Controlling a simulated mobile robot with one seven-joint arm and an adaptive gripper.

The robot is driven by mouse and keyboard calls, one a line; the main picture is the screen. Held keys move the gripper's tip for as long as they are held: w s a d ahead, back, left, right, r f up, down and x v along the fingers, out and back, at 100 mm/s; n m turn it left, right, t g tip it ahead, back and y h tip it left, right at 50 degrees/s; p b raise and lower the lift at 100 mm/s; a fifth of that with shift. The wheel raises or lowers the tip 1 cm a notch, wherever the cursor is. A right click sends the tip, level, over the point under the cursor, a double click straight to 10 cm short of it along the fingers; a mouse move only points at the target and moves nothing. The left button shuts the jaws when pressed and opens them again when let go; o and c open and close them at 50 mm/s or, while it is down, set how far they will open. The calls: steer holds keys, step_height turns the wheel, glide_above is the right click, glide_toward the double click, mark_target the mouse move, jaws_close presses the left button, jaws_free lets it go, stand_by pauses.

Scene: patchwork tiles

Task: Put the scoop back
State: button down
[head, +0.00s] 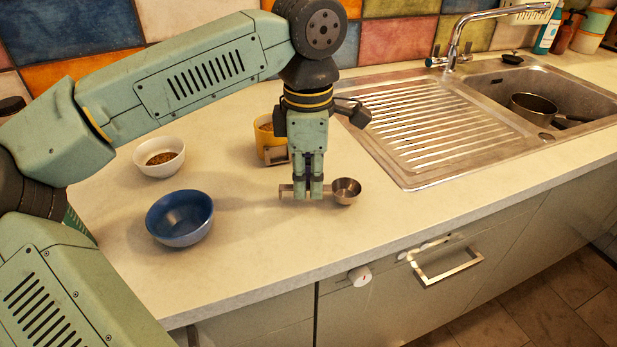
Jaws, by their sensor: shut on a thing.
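A metal scoop with a small round cup (346,191) shows at the middle of the head view, in front of the sink's draining board. Its handle runs left from the cup. My gripper (315,194) points down and is shut on the handle, between the cup and the handle's far end. The fingers hide the middle of the handle. The scoop is at or just above the counter; I cannot tell whether it touches. A yellow container (265,143) with brown contents stands behind and left of my gripper, partly hidden by it.
A white bowl (160,170) with brown grains and an empty-looking blue bowl (180,236) stand to the left. The sink (480,85) at the right holds a dark pan (533,107). The counter (265,250) is clear toward its front edge.

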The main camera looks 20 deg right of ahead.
mark_target(308, 187)
steer(key=shift+f, duration=0.45)
steer(key=shift+f, duration=0.2)
steer(key=c, duration=1.7)
jaws_free()
steer(key=shift+o, duration=0.2)
steer(key=shift+r, duration=0.15)
step_height(308, 187, up, 12)
steer(key=shift+b, duration=0.45)
steer(key=shift+r, duration=0.1)
